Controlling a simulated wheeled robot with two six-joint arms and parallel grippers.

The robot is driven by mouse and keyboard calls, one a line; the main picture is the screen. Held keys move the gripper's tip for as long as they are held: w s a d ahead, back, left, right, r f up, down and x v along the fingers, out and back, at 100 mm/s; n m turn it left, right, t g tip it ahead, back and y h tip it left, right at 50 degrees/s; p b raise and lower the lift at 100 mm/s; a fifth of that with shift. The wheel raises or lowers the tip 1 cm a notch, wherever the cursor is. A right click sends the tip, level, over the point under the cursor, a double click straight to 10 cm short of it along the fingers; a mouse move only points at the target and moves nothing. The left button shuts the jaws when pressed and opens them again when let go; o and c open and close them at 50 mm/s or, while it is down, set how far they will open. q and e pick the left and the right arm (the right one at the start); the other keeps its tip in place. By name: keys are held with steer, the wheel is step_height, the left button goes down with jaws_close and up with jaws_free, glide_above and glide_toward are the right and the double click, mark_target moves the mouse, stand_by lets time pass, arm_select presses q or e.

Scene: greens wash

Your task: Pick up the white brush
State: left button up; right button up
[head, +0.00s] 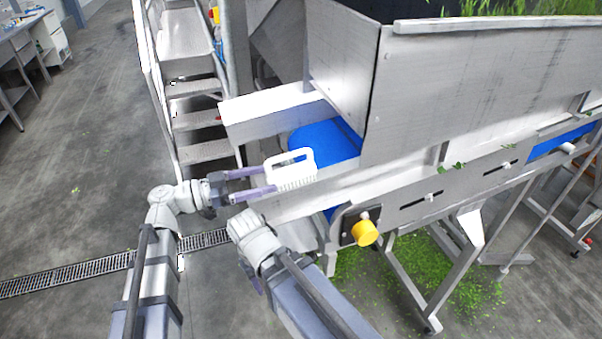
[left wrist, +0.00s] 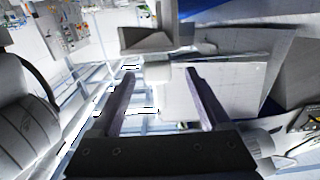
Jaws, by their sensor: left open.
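The white brush (head: 297,165) has a looped handle and bristles along its lower side. In the head view it is at the edge of the blue belt, by the metal side of the machine. My left gripper (head: 266,180) is open, its two purple fingers pointing right at the brush's left end. I cannot tell whether they touch it. In the left wrist view the fingers (left wrist: 162,85) are spread apart, with a small pale shape between them that I cannot identify surely. My right gripper (head: 251,279) is mostly hidden behind its arm.
The blue belt (head: 325,142) runs under a metal hopper (head: 345,50). A yellow knob (head: 364,233) sticks out below. Metal steps (head: 195,121) stand at the back left. Green scraps (head: 450,280) lie under the machine. The floor at left is mostly clear.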

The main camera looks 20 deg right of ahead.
mark_target(291, 173)
arm_select(q)
steer(key=shift+d, duration=3.9)
steer(key=shift+c, duration=0.2)
steer(key=shift+r, duration=0.1)
jaws_close()
